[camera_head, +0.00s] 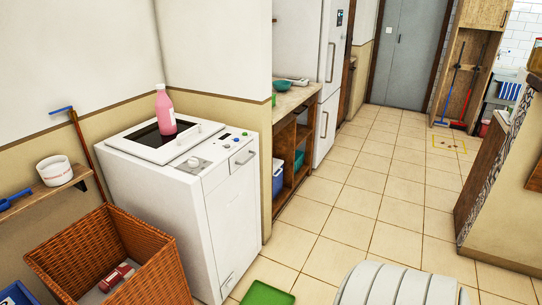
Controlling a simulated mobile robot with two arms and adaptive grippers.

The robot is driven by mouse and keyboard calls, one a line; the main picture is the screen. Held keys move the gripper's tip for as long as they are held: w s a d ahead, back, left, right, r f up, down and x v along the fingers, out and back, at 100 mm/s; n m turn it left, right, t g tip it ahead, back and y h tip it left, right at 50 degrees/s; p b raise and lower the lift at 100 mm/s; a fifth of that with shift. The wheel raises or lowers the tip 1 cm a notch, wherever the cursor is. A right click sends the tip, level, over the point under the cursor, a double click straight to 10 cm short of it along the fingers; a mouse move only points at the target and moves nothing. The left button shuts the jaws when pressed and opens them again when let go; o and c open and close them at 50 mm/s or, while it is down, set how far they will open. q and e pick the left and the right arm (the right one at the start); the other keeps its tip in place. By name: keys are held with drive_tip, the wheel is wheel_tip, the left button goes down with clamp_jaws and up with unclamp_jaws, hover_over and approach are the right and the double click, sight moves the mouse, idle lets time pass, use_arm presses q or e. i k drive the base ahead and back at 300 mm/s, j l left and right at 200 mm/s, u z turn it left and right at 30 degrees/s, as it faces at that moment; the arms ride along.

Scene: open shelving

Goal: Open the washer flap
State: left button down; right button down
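The white washer (182,222) stands against the wall at left centre. Its flap (145,148), a white frame around a dark glass pane, lies flat on top and looks shut. A pink bottle (165,112) stands upright on the washer top, overlapping the flap in this view; I cannot tell exactly where its base rests. Knobs and buttons (230,137) sit along the washer's front edge at the right. Neither of my grippers is in view.
A wicker basket (160,268) with a red item (117,277) inside stands left of the washer. A wall shelf (40,192) holds a white tub (55,170). A green object (267,294) lies on the floor.

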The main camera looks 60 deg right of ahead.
sight(226, 287)
drive_tip(key=l+z, duration=0.15)
drive_tip(key=z, duration=1.15)
drive_tip(key=k+l, duration=0.05)
